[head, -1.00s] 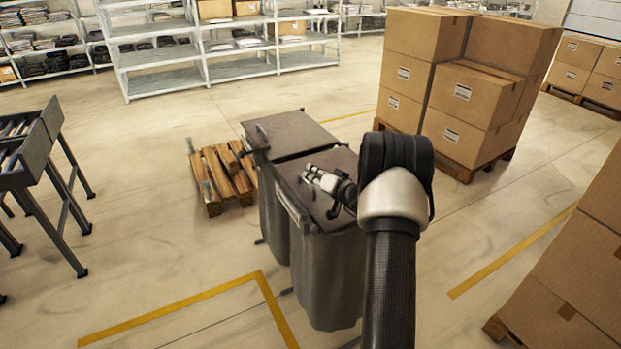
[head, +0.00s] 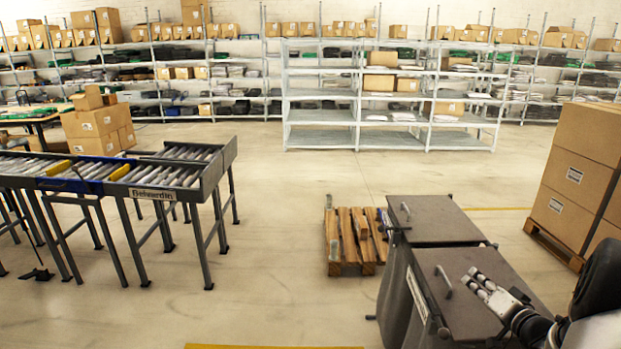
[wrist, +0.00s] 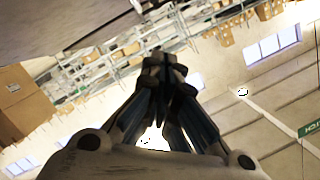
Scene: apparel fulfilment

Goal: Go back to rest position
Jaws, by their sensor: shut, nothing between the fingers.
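My gripper (head: 482,285) shows at the lower right of the head view, over the dark lid of the nearer grey bin (head: 470,305). Its fingers are together with nothing between them. In the wrist view my gripper (wrist: 165,68) points up the picture, fingertips meeting, with shelving and the ceiling behind. I cannot tell how far the fingers are above the lid. My arm runs off the right edge of the head view.
A second lidded bin (head: 435,218) stands just behind. A wooden pallet (head: 350,240) lies left of the bins. A roller conveyor (head: 165,178) stands at the left. Stacked cartons (head: 575,170) are at the right. Shelves (head: 322,120) line the back. Open floor lies between conveyor and pallet.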

